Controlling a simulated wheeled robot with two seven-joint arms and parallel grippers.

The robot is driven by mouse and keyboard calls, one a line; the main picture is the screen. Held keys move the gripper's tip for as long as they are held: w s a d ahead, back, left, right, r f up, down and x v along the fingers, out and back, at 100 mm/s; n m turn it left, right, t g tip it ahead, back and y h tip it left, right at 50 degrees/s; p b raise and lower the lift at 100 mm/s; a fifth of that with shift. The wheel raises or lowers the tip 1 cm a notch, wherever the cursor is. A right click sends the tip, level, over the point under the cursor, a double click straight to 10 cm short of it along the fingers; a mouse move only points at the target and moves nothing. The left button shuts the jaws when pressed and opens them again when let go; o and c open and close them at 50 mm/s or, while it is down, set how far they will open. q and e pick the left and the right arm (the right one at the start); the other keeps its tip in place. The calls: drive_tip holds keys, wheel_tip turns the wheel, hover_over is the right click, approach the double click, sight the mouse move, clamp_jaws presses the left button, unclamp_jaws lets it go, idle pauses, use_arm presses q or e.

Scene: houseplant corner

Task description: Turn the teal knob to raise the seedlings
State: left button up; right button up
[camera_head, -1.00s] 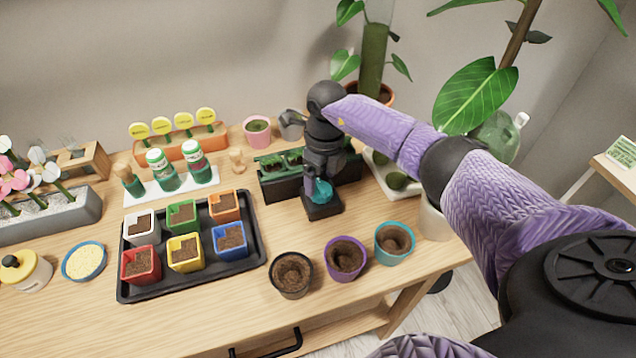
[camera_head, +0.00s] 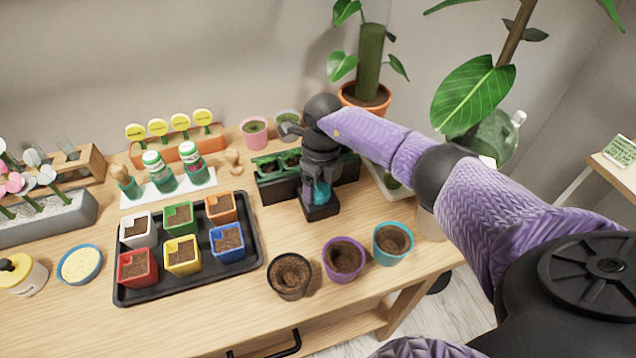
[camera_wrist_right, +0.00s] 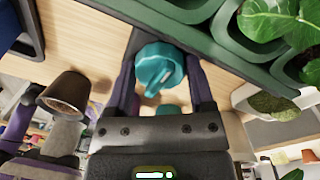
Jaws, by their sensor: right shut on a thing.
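The teal knob (camera_head: 321,193) stands on a small black base (camera_head: 320,211) at the front of the dark seedling planter (camera_head: 277,190). My right gripper (camera_head: 318,190) points down over it and is shut on it. In the right wrist view the ridged knob (camera_wrist_right: 158,66) sits between the two fingers of the gripper (camera_wrist_right: 162,78). Green seedlings (camera_head: 270,166) show low in the planter's green-edged top; my wrist hides part of it. My left gripper is not in view.
A black tray (camera_head: 258,262) with several coloured soil pots lies left of the knob. Three round pots, including a purple one (camera_head: 343,259), stand in front. A terracotta pot (camera_head: 366,97) and a pink pot (camera_head: 254,132) stand behind.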

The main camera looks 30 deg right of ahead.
drive_tip(key=m+p, duration=0.2)
drive_tip(key=m, duration=0.2)
drive_tip(key=shift+r, duration=0.15)
drive_tip(key=m+p, duration=0.3)
drive_tip(key=m, duration=0.2)
drive_tip(key=shift+s+d+m+t, duration=0.1)
drive_tip(key=shift+m+t, duration=0.2)
drive_tip(key=shift+t, duration=0.1)
drive_tip(key=m+p, duration=0.2)
drive_tip(key=shift+m, duration=0.3)
drive_tip(key=m+p, duration=0.1)
drive_tip(key=m, duration=0.2)
drive_tip(key=shift+s+p, duration=0.1)
drive_tip(key=shift+p, duration=0.3)
drive_tip(key=shift+m+t+h+p, duration=0.3)
drive_tip(key=shift+m+p, duration=0.1)
drive_tip(key=shift+m, duration=0.8)
